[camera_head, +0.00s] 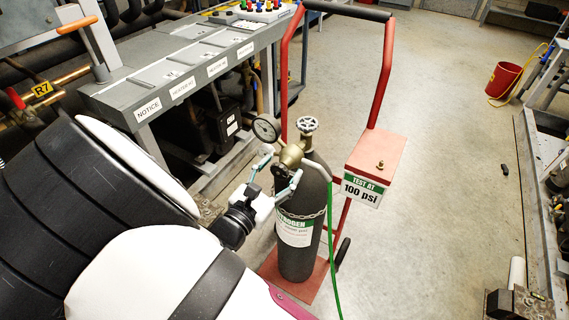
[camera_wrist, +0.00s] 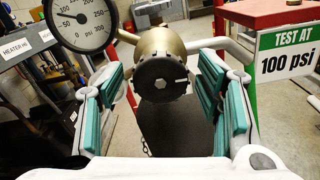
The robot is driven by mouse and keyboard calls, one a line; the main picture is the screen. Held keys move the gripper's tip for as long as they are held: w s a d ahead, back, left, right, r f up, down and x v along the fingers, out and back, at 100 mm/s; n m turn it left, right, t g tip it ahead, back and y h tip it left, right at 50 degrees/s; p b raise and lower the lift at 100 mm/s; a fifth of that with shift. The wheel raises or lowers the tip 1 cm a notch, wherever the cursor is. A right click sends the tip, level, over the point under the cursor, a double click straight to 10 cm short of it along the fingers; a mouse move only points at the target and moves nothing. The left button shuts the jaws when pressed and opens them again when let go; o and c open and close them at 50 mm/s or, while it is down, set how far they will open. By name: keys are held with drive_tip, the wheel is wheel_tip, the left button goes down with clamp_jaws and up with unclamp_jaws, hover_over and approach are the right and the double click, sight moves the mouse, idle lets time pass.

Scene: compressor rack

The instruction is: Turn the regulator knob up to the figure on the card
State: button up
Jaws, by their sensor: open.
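The regulator knob (camera_wrist: 165,82), dark and round with a hexagonal centre, faces the wrist camera on a brass regulator body (camera_head: 291,156). My gripper (camera_head: 279,168) is open, its teal-padded fingers on either side of the knob in the wrist view (camera_wrist: 163,88). A gap shows on both sides of the knob. The pressure gauge (camera_head: 266,128) stands at the upper left of the regulator; in the wrist view its needle points left, near the low figures, exact reading unclear. The card (camera_head: 363,189) reads "TEST AT 100 psi"; it also shows in the wrist view (camera_wrist: 287,55).
The regulator sits on a grey nitrogen cylinder (camera_head: 297,257) with a valve handwheel (camera_head: 307,124), chained to a red cart (camera_head: 376,157). A green hose (camera_head: 333,255) hangs beside it. A grey labelled bench (camera_head: 185,70) stands at left. Floor at right is mostly clear.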

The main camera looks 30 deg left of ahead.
sight(278, 165)
drive_tip(key=shift+w, duration=0.1)
drive_tip(key=c, duration=1.2)
drive_tip(key=shift+m+b, duration=0.75)
drive_tip(key=shift+m, duration=0.65)
drive_tip(key=o, duration=1.2)
drive_tip(key=shift+r, duration=0.1)
wheel_tip(278, 165, up, 10)
drive_tip(key=shift+f, duration=0.2)
drive_tip(key=shift+r, duration=0.25)
